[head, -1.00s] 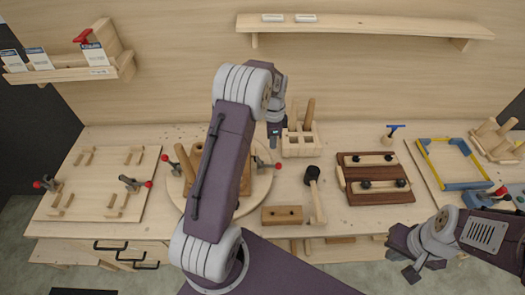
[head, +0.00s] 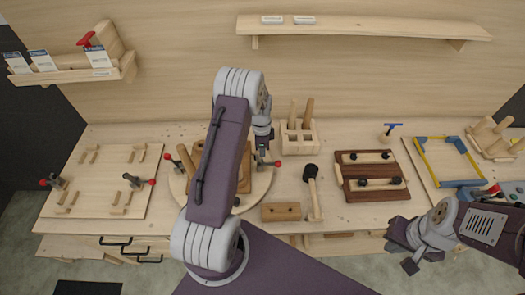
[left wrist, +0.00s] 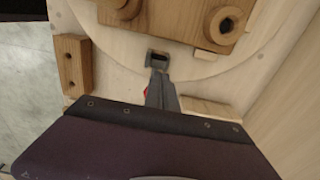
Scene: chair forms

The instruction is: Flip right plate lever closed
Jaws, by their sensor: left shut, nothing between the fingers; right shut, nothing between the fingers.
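A grey clamp with a red-tipped lever (head: 277,164) sits at the right edge of the round wooden plate (head: 180,190). The lever lies low, its red tip pointing right, away from the plate. My left gripper (head: 263,150) is shut and empty, low beside the clamp; whether it touches the lever I cannot tell. In the left wrist view a bit of red (left wrist: 145,92) shows beside grey metal (left wrist: 160,80), where finger and clamp are hard to tell apart. My right gripper (head: 402,256) is shut and empty at the front right, clear of the table items.
My left arm hides part of the round plate and its wooden block. A second red-tipped clamp (head: 170,160) stands at the plate's left. A holed wooden block (head: 281,212) and mallet (head: 312,185) lie close on the right. A slotted peg holder (head: 299,138) stands behind.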

